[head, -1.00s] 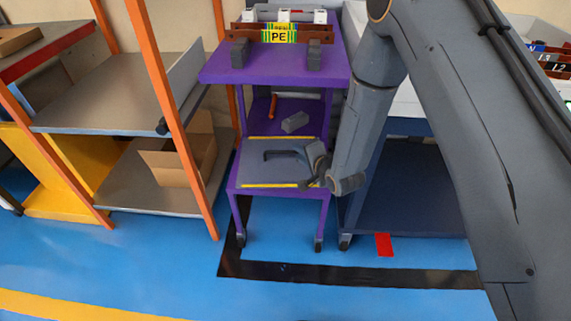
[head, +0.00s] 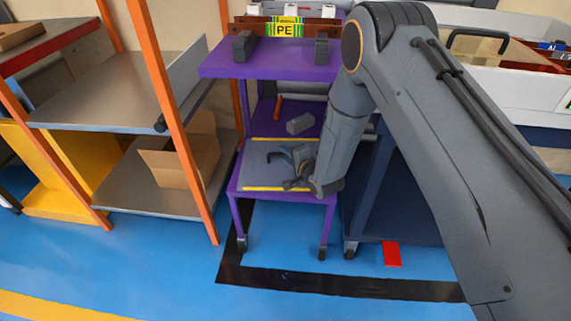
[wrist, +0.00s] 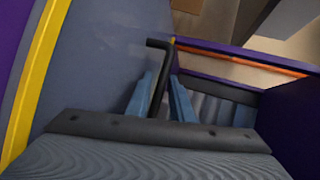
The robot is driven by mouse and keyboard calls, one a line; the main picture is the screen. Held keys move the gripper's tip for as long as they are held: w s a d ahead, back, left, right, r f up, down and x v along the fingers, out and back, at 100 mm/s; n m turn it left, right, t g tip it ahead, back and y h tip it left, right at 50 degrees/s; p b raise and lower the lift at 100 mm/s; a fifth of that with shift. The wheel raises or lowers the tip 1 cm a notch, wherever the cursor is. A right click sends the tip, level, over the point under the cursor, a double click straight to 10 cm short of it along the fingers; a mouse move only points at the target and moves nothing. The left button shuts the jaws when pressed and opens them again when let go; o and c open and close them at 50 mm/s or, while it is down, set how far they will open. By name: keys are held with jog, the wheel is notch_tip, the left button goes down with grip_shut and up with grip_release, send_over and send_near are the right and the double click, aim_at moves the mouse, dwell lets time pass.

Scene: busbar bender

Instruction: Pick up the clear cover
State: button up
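A see-through greyish panel with yellow edge strips, which looks like the clear cover (head: 262,180), lies flat on the middle shelf of the purple cart. It also fills the left of the wrist view (wrist: 90,60). A dark bar handle (wrist: 159,62) rises from it, bent at its top. My gripper (head: 287,158) is over the panel in the head view. In the wrist view my gripper (wrist: 161,85) has its two blue-grey fingers apart, one on each side of the handle. Narrow gaps seem to show beside the handle. The handle's lower end is hidden.
The purple cart (head: 218,70) has an upper shelf with a PE-labelled rack (head: 283,27) and dark blocks. A grey block (head: 300,123) lies behind the panel. A shelf with an open cardboard box (head: 180,165) stands left; a dark blue cart (head: 405,215) stands right.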

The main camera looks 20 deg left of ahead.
grip_shut()
jog(key=shift+r, duration=0.15)
